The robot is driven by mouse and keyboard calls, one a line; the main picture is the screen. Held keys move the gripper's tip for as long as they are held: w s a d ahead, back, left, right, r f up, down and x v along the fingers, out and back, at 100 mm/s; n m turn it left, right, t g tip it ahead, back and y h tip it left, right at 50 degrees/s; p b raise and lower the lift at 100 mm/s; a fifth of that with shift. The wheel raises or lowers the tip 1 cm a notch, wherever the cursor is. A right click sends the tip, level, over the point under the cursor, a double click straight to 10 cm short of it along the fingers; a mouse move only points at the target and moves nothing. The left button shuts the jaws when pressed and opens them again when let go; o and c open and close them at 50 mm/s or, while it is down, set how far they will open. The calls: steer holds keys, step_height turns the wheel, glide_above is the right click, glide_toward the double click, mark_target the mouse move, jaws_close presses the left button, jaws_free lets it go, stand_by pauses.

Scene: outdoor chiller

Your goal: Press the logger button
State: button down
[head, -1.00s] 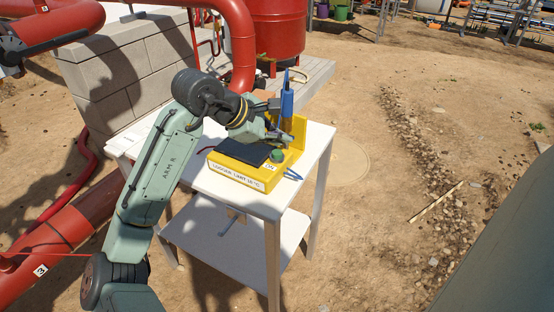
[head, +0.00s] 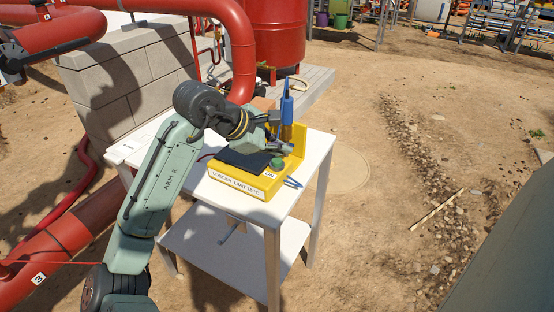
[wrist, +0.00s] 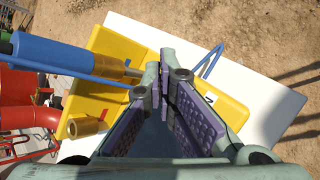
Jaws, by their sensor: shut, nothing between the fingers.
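The yellow logger (head: 236,187) sits on the white table and has a dark screen (head: 243,161) on its top. Its green button (head: 277,163) is near the right front corner of the top. My gripper (head: 283,150) is just behind the button in the head view; I cannot tell whether it touches it. In the wrist view my gripper (wrist: 160,80) has its purple-padded fingers together with nothing between them. The yellow logger (wrist: 118,45) shows behind them there, and the fingers hide the button.
A blue probe (head: 287,107) stands upright beside my gripper, against the logger's yellow back part. A blue clip-like loop (head: 293,182) lies on the white table (head: 268,208) to the right. Red pipes (head: 235,50) and a block wall (head: 120,80) stand behind and left.

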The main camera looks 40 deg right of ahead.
mark_target(278, 162)
steer(key=shift+f, duration=0.1)
stand_by(0.5)
steer(key=shift+f, duration=0.3)
steer(key=shift+f, duration=0.55)
stand_by(0.6)
steer(key=shift+r+p, duration=0.95)
steer(key=shift+p, duration=0.45)
step_height(278, 162, up, 3)
steer(key=p, duration=0.3)
steer(key=shift+r, duration=1)
